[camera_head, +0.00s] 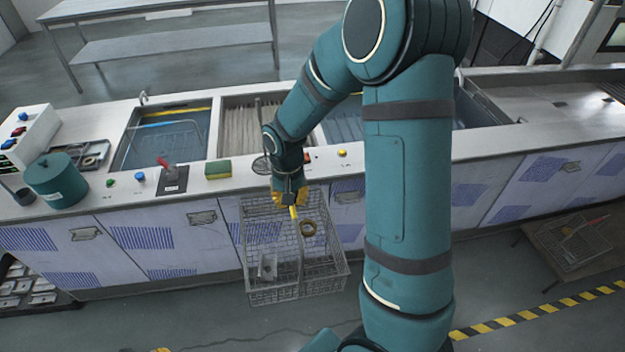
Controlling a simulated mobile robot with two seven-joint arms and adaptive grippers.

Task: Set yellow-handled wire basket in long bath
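The yellow-handled wire basket (262,291) hangs in front of the counter, over the floor. It carries a ring-shaped part (307,228) and a small metal part (267,266). My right gripper (290,203) is above the basket, closed around its yellow handle; the fingertips are small in view. The long bath (341,124) is set in the counter behind my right arm. The arm hides its middle; its right end (478,110) shows beyond the arm. My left gripper is not in view.
Left of the long bath are a ribbed-bottom basin (238,128) and a blue-water bath (165,140). The counter's front edge holds a sponge (218,169), a red-handled control (168,170) and knobs. A teal pot (56,180) stands left. Another wire basket (574,247) sits at right.

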